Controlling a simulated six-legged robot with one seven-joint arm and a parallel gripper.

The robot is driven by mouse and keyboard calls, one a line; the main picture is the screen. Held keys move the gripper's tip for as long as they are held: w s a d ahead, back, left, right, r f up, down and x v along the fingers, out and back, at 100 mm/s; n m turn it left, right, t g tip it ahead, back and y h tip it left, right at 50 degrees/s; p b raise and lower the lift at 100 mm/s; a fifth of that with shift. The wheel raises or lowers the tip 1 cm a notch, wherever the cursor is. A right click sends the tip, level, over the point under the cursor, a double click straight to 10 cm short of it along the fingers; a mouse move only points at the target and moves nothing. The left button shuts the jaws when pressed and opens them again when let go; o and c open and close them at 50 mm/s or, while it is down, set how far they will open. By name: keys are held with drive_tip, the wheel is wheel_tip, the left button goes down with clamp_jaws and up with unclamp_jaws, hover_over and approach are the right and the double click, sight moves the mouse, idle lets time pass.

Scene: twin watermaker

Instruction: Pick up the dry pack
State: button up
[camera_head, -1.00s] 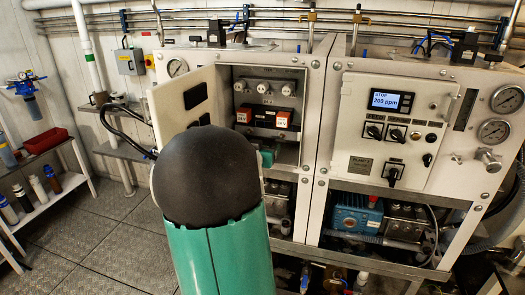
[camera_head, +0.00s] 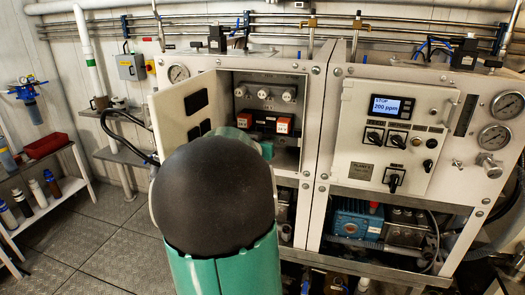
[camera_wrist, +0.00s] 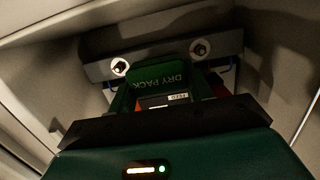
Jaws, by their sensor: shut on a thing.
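The dry pack (camera_wrist: 163,77) is a green block with "DRY PACK" printed on it, seen in the middle of the wrist view. My gripper (camera_wrist: 167,90) is shut on it, with a green finger on each side. The dark edge and green housing of my wrist hide the lower part of the pack. In the head view, my black-domed, green arm stands before the open cabinet (camera_head: 305,140) and hides the gripper and the pack.
The cabinet's door (camera_head: 184,108) stands open at the left. Inside are a panel with round white fittings (camera_head: 265,92) and orange-red boxes (camera_head: 283,125). To the right is a closed control panel (camera_head: 389,140) with a display. A shelf (camera_head: 45,195) with bottles stands far left.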

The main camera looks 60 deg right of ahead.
drive_tip(key=shift+a+r, duration=0.25)
drive_tip(key=shift+r, duration=0.4)
drive_tip(key=shift+a+r, duration=0.25)
drive_tip(key=shift+r, duration=0.35)
drive_tip(key=f+v, duration=0.3)
drive_tip(key=v, duration=1.5)
drive_tip(key=shift+a, duration=0.4)
drive_tip(key=shift+s+a, duration=0.1)
